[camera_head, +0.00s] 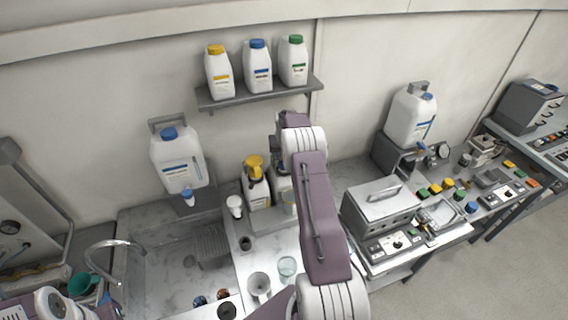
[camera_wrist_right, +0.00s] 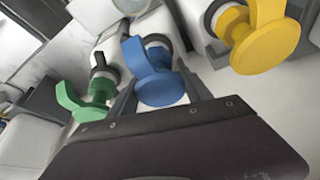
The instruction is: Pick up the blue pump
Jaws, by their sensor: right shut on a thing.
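The blue pump (camera_wrist_right: 156,76) shows in the right wrist view, a round blue head with a spout on top of a bottle. My right gripper (camera_wrist_right: 157,83) has one finger on each side of it and is shut on it. A yellow pump (camera_head: 253,165) on a white bottle (camera_head: 258,192) stands just left of my arm. It also shows in the right wrist view (camera_wrist_right: 262,40), beside a green pump (camera_wrist_right: 88,104) at the left. My left gripper is not in view.
A wall shelf (camera_head: 262,92) with three white jugs is above. A white jug with a blue cap (camera_head: 178,158) hangs over the sink (camera_head: 165,265) at left. A grey metal box (camera_head: 382,212) stands right of my arm. A white mug (camera_head: 259,286) and a glass (camera_head: 287,268) stand in front.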

